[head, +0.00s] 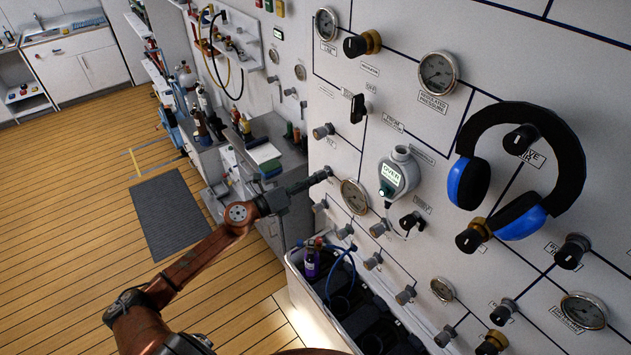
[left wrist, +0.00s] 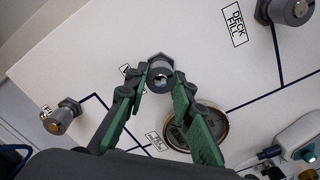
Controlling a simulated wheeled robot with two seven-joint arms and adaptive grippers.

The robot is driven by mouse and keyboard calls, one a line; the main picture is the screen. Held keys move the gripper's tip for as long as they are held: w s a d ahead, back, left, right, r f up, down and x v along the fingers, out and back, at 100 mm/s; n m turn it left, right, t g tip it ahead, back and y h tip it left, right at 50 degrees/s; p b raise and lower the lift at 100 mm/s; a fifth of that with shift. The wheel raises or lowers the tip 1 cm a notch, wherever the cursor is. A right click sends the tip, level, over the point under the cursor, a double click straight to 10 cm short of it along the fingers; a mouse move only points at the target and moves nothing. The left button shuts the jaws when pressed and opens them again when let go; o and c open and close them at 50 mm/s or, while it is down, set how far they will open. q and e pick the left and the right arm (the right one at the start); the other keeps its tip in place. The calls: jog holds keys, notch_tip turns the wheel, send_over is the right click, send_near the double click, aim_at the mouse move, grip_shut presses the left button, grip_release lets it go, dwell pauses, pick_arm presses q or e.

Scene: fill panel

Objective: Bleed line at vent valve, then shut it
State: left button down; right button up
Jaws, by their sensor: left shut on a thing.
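My left gripper (head: 322,177) reaches the white fill panel (head: 334,105) at its left part. In the left wrist view its green-padded fingers (left wrist: 162,82) are shut on a small grey valve knob (left wrist: 160,64), one finger on each side. The label beside this knob is mostly hidden by a finger, so I cannot read whether it is the vent valve. A round gauge (head: 353,197) sits just below and right of the gripper; it also shows in the left wrist view (left wrist: 206,117), partly behind a finger. My right gripper is not in view.
A handheld device with a green OPEN display (head: 391,176) hangs to the right of the gauge. Blue-black ear defenders (head: 525,120) hang farther right. A grey bin (head: 296,268) with a blue hose and purple bottle stands below. Other knobs, including one near DECK FILL (left wrist: 290,11), are close.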

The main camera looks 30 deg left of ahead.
pick_arm(q)
jog(key=shift+f, duration=0.1)
dwell(0.4)
jog(key=c, duration=1.6)
grip_release()
jog(key=v, duration=1.2)
